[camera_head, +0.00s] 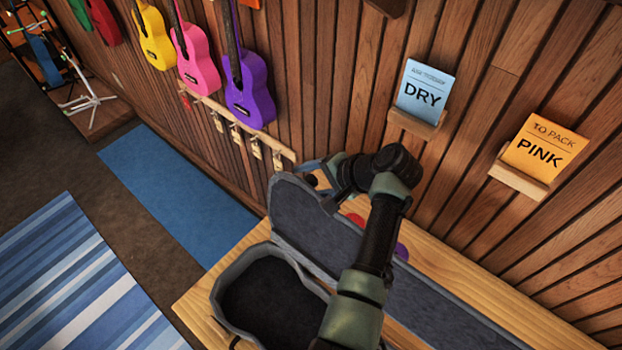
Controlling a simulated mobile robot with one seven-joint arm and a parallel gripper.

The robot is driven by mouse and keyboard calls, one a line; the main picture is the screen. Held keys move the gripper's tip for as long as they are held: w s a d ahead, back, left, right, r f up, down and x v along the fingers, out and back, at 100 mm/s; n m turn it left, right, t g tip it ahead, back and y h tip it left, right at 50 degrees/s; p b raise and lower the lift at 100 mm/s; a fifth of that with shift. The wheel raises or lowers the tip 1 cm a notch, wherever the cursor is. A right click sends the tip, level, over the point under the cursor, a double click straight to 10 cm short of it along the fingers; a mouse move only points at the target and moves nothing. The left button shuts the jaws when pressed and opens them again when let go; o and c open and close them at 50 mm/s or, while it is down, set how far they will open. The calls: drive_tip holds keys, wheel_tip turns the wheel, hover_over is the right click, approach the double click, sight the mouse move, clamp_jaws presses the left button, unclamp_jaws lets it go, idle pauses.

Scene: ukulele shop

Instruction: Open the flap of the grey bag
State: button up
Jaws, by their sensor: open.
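The grey bag (222,293) lies on the wooden bench at the bottom centre, with a dark, empty-looking inside. Its long flap (300,222) stands raised along the wall side, showing its grey inner face, so the bag is open at the part I see. My arm crosses in front and hides the right part of the bag and some of the flap. My gripper (318,178) is at the flap's upper left end, close to its top edge. It is open. Its fingertips are partly hidden, and I cannot tell whether they touch the flap.
Red (355,219) and purple (401,251) items show behind the flap. The bench (455,275) is bare at the right. Yellow, pink and purple ukuleles (248,85) hang on the plank wall.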

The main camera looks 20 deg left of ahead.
drive_tip(key=b+v, duration=0.2)
drive_tip(key=v, duration=1.1)
drive_tip(key=shift+b, duration=0.3)
